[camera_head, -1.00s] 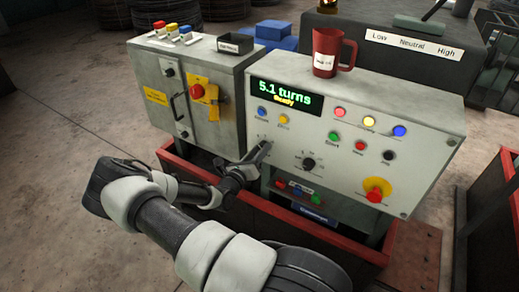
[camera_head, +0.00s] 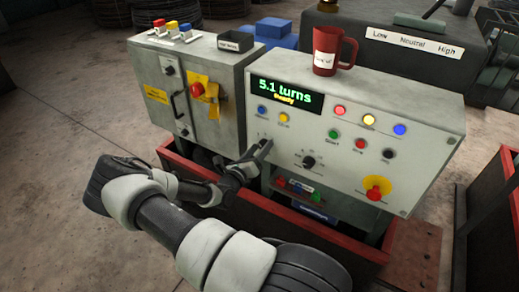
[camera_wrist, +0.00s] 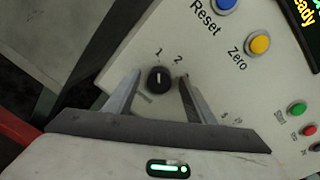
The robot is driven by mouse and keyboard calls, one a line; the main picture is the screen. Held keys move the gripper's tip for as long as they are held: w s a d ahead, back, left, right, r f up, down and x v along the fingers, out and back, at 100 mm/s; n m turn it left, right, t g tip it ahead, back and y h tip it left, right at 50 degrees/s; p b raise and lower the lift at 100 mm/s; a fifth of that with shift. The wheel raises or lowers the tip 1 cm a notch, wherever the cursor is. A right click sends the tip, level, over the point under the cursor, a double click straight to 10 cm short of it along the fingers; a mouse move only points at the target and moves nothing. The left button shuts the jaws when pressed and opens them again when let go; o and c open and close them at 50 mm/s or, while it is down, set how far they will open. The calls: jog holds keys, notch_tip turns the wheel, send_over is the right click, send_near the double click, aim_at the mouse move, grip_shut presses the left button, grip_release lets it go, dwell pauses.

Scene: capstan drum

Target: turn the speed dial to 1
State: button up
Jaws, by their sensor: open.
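The speed dial (camera_wrist: 159,80) is a small round black knob with a white pointer line, in the middle of the wrist view. Printed 1 and 2 sit just above it; the line points up, roughly toward the 1. My gripper (camera_wrist: 160,76) is open, with one finger on each side of the knob and a visible gap to each. In the head view my gripper (camera_head: 264,147) is at the panel's lower left and hides most of this dial. Whether the fingertips touch the panel I cannot tell.
The control panel (camera_head: 415,130) has a display (camera_head: 287,97) reading 5.1 turns. Blue and yellow buttons, Reset and Zero (camera_wrist: 260,44), lie close above the dial. Another black knob (camera_head: 308,163) and a red stop button (camera_head: 376,190) are to the right. A red mug (camera_head: 325,48) stands on top.

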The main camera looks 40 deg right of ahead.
jog(key=v, duration=1.7)
jog(key=shift+a+p, duration=0.2)
jog(key=shift+p, duration=0.25)
jog(key=shift+s+r, duration=0.1)
jog(key=shift+s, duration=0.05)
